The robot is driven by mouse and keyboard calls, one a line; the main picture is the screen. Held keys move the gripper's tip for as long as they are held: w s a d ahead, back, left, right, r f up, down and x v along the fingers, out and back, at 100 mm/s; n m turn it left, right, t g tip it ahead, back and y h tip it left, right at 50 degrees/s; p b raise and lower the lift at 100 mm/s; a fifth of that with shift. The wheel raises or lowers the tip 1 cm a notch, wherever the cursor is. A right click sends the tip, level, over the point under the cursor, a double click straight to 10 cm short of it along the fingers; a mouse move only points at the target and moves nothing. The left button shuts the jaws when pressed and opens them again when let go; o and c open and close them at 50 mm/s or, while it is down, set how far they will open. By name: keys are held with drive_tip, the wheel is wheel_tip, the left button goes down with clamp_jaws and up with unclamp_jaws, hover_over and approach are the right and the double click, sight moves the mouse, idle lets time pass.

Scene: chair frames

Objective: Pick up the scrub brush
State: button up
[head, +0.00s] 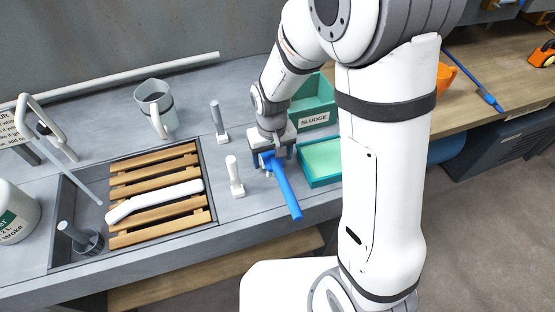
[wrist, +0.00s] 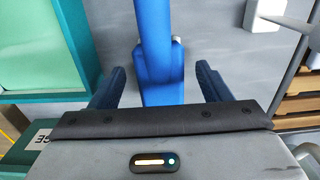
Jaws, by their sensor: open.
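A blue long-handled tool, which looks like the scrub brush (head: 286,193), lies on the grey counter with its handle towards the front edge. My gripper (head: 270,159) is low over its back end, jaws open. In the wrist view the brush (wrist: 158,50) lies between the two open fingers of my gripper (wrist: 160,85), with a gap on each side. The underside of the brush is hidden.
Teal trays (head: 322,163) stand just right of my gripper. White-based upright posts (head: 235,180) stand to its left. A sink with wooden slats (head: 150,223) holds a white-handled item (head: 155,200). A pitcher (head: 155,108) stands behind the slats.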

drive_tip(key=shift+f, duration=0.55)
drive_tip(key=c, duration=1.2)
drive_tip(key=r, duration=1)
drive_tip(key=shift+w, duration=0.25)
drive_tip(key=shift+c, duration=0.2)
drive_tip(key=w+a+f+p, duration=0.2)
drive_tip(key=w+p, duration=0.4)
drive_tip(key=w, duration=0.1)
drive_tip(key=shift+f+b, duration=1.85)
drive_tip(key=shift+f, duration=1.55)
drive_tip(key=shift+f+b, duration=0.5)
drive_tip(key=shift+f, duration=0.1)
